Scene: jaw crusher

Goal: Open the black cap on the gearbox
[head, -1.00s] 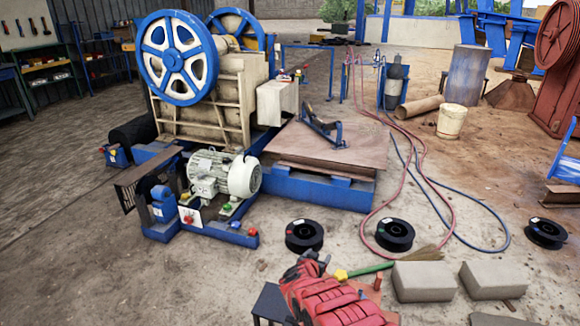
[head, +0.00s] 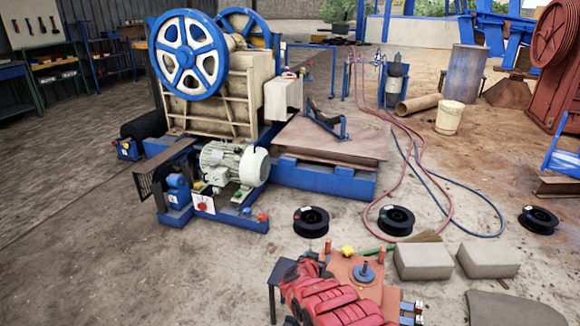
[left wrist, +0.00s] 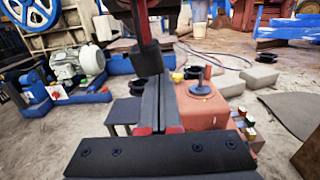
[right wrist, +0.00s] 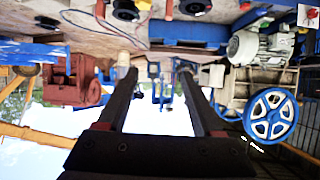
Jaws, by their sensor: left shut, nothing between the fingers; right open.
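The gearbox (head: 343,268) is an orange-red box at the bottom of the head view, partly hidden by my red arm. Its dark round cap (head: 365,273), with a knob in the middle, sits on top. A yellow plug (head: 347,250) and orange posts stand behind it. In the left wrist view the gearbox (left wrist: 205,112) and cap (left wrist: 203,88) are just right of my left gripper (left wrist: 172,84), which is shut and empty, apart from the cap. My right gripper (right wrist: 157,68) is open and empty; its view shows no gearbox. Its fingertips are unclear in the head view.
A dark stool (head: 281,272) stands left of the gearbox. Grey blocks (head: 424,261) lie to its right, and black spools (head: 311,221) are behind it. The jaw crusher (head: 215,100) with its motor (head: 235,163) stands further back left. Hoses lie on the ground behind.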

